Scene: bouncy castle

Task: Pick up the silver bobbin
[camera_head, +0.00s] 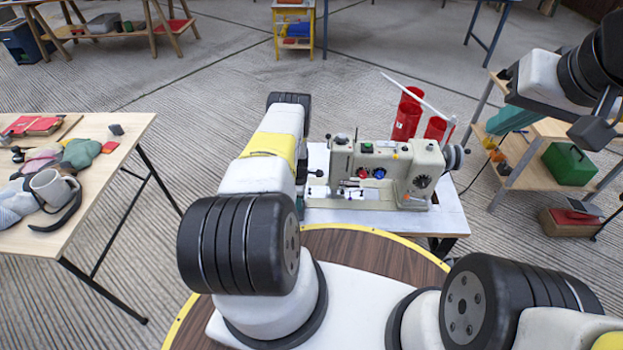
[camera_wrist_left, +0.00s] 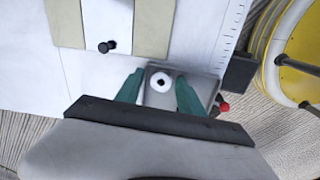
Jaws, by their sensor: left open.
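In the left wrist view, a small pale round piece with a dark centre hole, which looks like the silver bobbin (camera_wrist_left: 160,82), sits on a grey plate (camera_wrist_left: 203,84). My left gripper (camera_wrist_left: 159,76) is open, its two teal fingers either side of the bobbin with small gaps. In the head view my left arm hides this gripper, and I cannot make out the bobbin. My right gripper (camera_head: 511,118) is at the upper right, its teal fingers seen edge-on, away from the sewing machine; whether it is open is unclear.
A cream sewing machine (camera_head: 395,160) stands on a white table (camera_head: 450,220), with red cylinders (camera_head: 406,118) behind it. A shelf with a green box (camera_head: 569,164) is at right.

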